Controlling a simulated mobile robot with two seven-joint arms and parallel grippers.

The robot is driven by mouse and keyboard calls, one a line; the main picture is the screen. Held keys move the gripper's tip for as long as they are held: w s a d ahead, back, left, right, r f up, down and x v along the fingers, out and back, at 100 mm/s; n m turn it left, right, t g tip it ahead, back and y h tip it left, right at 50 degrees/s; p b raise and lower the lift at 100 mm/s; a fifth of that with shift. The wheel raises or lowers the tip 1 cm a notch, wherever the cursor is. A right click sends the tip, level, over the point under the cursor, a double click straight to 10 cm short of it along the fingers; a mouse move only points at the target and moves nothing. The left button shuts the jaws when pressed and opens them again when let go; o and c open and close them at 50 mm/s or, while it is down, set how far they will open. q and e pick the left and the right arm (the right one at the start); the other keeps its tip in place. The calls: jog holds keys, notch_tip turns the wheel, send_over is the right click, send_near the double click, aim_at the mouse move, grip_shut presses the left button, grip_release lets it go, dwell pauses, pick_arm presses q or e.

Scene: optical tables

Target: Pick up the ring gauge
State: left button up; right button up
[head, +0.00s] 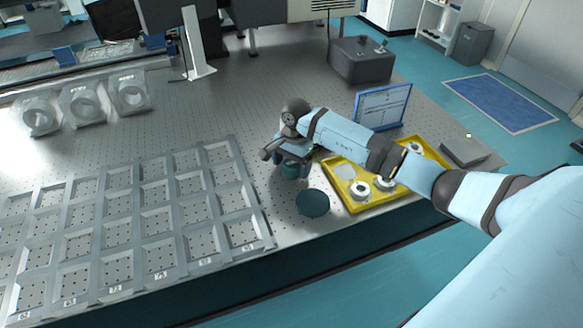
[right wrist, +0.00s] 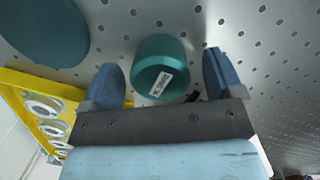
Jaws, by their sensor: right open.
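A teal round piece with a white label (right wrist: 162,68) stands on the perforated table between the spread fingers of my right gripper (right wrist: 165,72). It looks like the ring gauge, but its label is too small to read surely. A gap shows on both sides between piece and fingers. In the head view my right gripper (head: 290,160) is low over the table, with the teal piece (head: 291,170) partly hidden under it. My right gripper is open and empty. My left gripper is not in view.
A dark teal disc (head: 312,203) lies close in front. A yellow tray (head: 352,208) with white rings is to the right, a blue-framed panel (head: 383,106) behind it. A grey compartment rack (head: 265,228) is left, and clear rings on stands (head: 130,95) are further back.

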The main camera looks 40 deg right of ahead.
jog(key=c, duration=1)
jog(key=shift+c, duration=0.7)
jog(key=shift+r, duration=0.15)
